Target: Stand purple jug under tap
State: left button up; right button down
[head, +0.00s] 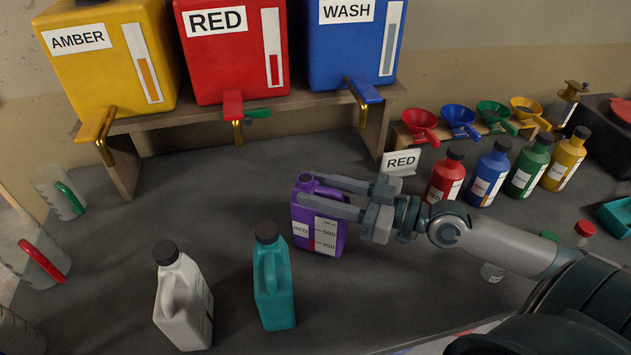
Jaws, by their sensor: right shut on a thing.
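The purple jug (318,232) is in the middle of the head view, upright and open at the top. Its label reads RED with 500 and 250 marks. My right gripper (305,192) is shut on its upper part, fingers coming from the right. I cannot tell whether its base touches the bench. The red tap (233,108) on the RED tank (235,60) is behind and left of the jug. The amber tap (97,125) is further left; the blue tap (363,90) is behind and slightly right of the jug. My left gripper is not in view.
A white jug (184,300) and a teal jug (273,285) stand in front. A RED sign (400,163), several bottles and a funnel rack (410,146) stand right. Clear measuring jugs (62,195) are at the left edge. The bench (200,190) below the tanks is clear.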

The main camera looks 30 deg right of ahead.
jog(key=shift+d, duration=0.15)
jog(key=shift+s, duration=0.1)
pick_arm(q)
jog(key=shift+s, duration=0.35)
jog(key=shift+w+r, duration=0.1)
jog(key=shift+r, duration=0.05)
